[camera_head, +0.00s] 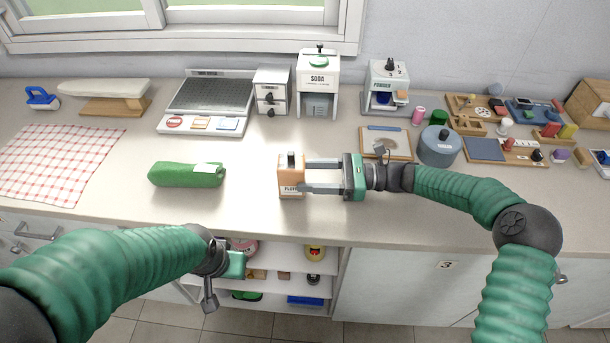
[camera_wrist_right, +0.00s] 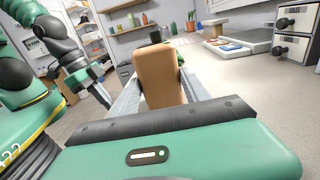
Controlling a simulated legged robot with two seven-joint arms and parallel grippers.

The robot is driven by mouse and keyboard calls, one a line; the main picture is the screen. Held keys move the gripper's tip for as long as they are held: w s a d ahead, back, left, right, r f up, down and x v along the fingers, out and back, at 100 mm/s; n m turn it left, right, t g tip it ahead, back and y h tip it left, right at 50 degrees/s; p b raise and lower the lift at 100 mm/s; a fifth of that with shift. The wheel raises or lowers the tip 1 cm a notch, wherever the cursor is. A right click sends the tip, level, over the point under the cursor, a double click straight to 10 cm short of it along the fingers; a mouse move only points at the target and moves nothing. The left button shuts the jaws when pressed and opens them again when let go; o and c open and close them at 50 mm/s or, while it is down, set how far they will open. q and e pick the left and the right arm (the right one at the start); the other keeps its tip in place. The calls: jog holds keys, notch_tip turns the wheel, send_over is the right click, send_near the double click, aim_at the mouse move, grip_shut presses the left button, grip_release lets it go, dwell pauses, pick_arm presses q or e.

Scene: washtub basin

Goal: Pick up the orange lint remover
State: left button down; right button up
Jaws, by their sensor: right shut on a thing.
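The orange lint remover (camera_head: 291,178) is a small upright box with a dark top piece and a white label reading FLUFF. It is at the middle of the counter, near its front part. My right gripper (camera_head: 307,175) reaches it from the right, with its two fingers shut on the box. In the right wrist view the lint remover (camera_wrist_right: 158,78) stands between the two fingers. I cannot tell whether its base touches the counter. My left gripper (camera_head: 228,264) hangs low in front of the counter's front edge, apart from the lint remover; its fingers are not clear.
A green wrapped bundle (camera_head: 187,175) lies to the left, with a checked cloth (camera_head: 58,160) beyond it. A scale (camera_head: 208,97), small drawers (camera_head: 272,90) and SODA (camera_head: 318,90) and POWDER (camera_head: 386,88) dispensers stand behind. A clipboard (camera_head: 385,143) and blue-grey pot (camera_head: 438,147) are right.

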jog(key=r, duration=0.3)
jog(key=shift+s+r, duration=0.2)
jog(key=s+r+p, duration=0.1)
jog(key=s+p, duration=0.1)
jog(key=s, duration=1.3)
jog(key=shift+s+d, duration=0.3)
jog(key=shift+d, duration=0.15)
jog(key=shift+r, duration=0.1)
jog(key=shift+w+a+f, duration=0.2)
jog(key=shift+w+f, duration=0.45)
jog(key=shift+w, duration=2)
jog(key=shift+w+a+f, duration=0.2)
jog(key=shift+w+f, duration=0.4)
jog(key=shift+w, duration=2.1)
jog(key=shift+w+a+f, duration=0.2)
jog(key=shift+w+f, duration=0.45)
jog(key=shift+w, duration=2)
jog(key=shift+f, duration=0.1)
jog(key=shift+f, duration=0.5)
